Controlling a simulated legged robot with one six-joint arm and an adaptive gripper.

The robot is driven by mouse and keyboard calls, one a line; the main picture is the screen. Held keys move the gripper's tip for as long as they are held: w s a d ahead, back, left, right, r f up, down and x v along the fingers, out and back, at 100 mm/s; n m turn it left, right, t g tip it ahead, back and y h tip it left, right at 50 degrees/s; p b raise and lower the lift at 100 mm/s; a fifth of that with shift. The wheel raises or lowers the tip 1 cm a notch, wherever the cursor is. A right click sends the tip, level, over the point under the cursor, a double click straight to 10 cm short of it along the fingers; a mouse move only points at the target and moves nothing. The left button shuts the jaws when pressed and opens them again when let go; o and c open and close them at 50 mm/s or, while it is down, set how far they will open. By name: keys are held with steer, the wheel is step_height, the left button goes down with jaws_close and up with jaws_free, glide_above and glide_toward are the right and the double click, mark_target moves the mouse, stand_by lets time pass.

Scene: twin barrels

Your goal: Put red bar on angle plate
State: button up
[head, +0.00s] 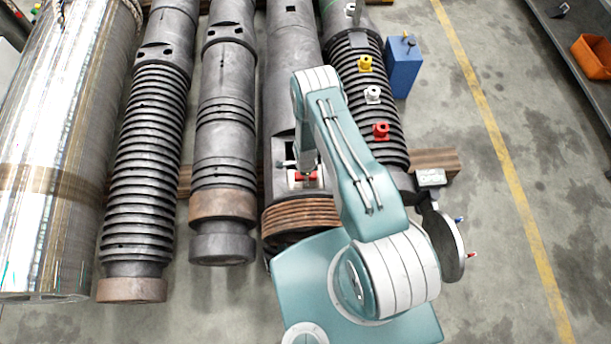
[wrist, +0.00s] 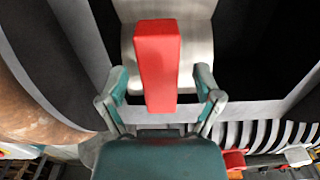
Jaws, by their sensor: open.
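The red bar (wrist: 158,62) lies between the two spread fingers of my gripper (wrist: 160,92) in the wrist view, with a gap on each side. In the head view the red bar (head: 306,176) shows as a small red strip at the opening of the third barrel, under my gripper (head: 297,166). Pale grey metal (wrist: 196,42) lies behind the bar. It may be the angle plate, but I cannot tell for sure. My gripper is open. My arm partly blocks the head view of this spot.
Several dark barrels (head: 147,160) lie side by side, with dark openings around the bar. On the right barrel stand yellow (head: 365,63), white (head: 373,95) and red (head: 380,131) fittings. A blue box (head: 403,68) stands beyond them.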

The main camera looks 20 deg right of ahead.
jaws_close()
steer(key=shift+w+r, duration=0.1)
steer(key=shift+r, duration=0.05)
